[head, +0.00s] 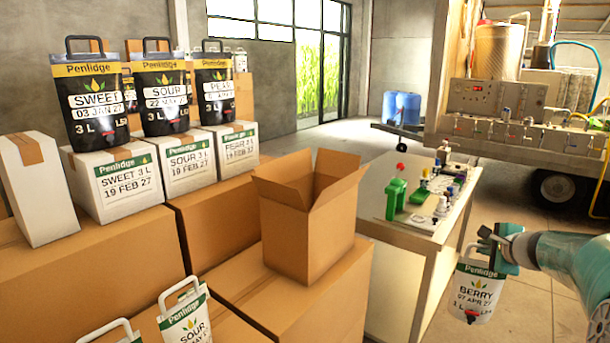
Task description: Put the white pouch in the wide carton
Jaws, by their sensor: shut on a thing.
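My gripper (493,246) is at the right, shut on the top of a white pouch (476,293). The pouch has a green Penlidge band, the words BERRY 07 APR 27 and a red tap. It hangs upright in the air, right of the bench. The wide carton (309,238) seems to be the open brown box in the middle, with its flaps up and spread. It stands on larger brown boxes, left of my gripper and well apart from it. Its inside floor is hidden.
A bench (393,262) with green tools and small bottles stands between carton and pouch. Black pouches (164,97) stand on white labelled boxes (188,161) at the left. Another white pouch, marked SOUR (188,318), is at the bottom. A trailer (520,130) stands behind.

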